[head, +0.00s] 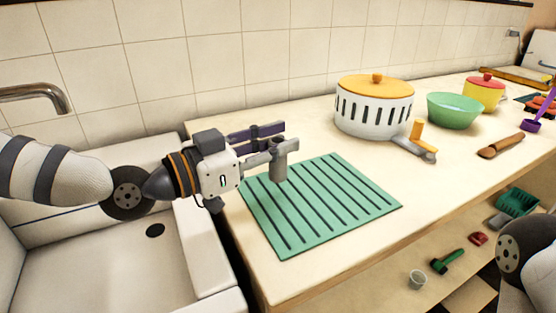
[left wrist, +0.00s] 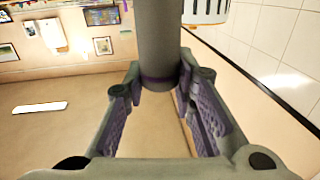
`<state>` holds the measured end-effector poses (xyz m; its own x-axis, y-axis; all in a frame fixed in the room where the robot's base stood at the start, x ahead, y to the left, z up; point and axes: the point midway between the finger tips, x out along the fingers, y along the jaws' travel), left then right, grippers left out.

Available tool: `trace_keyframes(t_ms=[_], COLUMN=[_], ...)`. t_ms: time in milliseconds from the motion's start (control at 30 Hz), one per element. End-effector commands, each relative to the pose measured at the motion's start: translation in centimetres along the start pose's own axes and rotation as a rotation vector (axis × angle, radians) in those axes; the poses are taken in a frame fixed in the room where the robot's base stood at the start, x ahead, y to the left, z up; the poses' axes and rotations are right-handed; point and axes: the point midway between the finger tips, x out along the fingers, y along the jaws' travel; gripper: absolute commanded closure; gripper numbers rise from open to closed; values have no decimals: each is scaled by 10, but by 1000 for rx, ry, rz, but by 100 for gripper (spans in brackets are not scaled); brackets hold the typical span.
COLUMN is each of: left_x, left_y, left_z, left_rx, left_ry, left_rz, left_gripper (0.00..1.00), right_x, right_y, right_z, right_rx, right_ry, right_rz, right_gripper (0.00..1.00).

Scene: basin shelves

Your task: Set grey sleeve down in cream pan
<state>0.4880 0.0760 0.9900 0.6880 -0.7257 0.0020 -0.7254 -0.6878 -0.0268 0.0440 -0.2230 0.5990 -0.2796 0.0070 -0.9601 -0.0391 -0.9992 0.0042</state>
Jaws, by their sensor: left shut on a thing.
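The grey sleeve (head: 278,166) is an upright dark grey cylinder held over the left part of the green ribbed mat (head: 350,193). My left gripper (head: 272,148) is shut on it, with a finger on each side. In the left wrist view the sleeve (left wrist: 158,40) stands between the fingertips (left wrist: 160,82). A cream-white pan with dark slots and an orange lid (head: 373,103) stands on the counter, right of and behind the sleeve. I cannot tell for sure that it is the cream pan. My right gripper is out of view.
A green bowl (head: 454,110), a yellow pot with a red lid (head: 484,93), a grey-and-orange tool (head: 416,145) and a wooden spoon (head: 499,146) are on the counter. A small grey cup (head: 417,279) and green-headed tool (head: 448,261) lie below. The sink (head: 110,260) is left.

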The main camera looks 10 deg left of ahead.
Motion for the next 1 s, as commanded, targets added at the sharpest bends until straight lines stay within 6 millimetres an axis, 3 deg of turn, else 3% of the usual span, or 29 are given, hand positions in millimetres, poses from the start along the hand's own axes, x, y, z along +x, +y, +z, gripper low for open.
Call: trace_keyframes(t_ms=[33,133,533,567,633,1000], left_x=[0,0,0,0,0,0], left_y=[0,1,1,1,1,1], left_z=[17,34,37,36,36,28], left_rx=[-10,-8,-2,-2,-2,0], left_ry=[-10,-8,-2,-1,-1,1], left_rz=[0,0,0,0,0,-1], left_gripper=[100,100,100,69,56,56], right_x=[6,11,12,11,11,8], right_y=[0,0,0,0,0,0], right_z=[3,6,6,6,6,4], right_rx=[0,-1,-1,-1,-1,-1], right_ry=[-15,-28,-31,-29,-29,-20], right_rz=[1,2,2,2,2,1], right_gripper=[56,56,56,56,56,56])
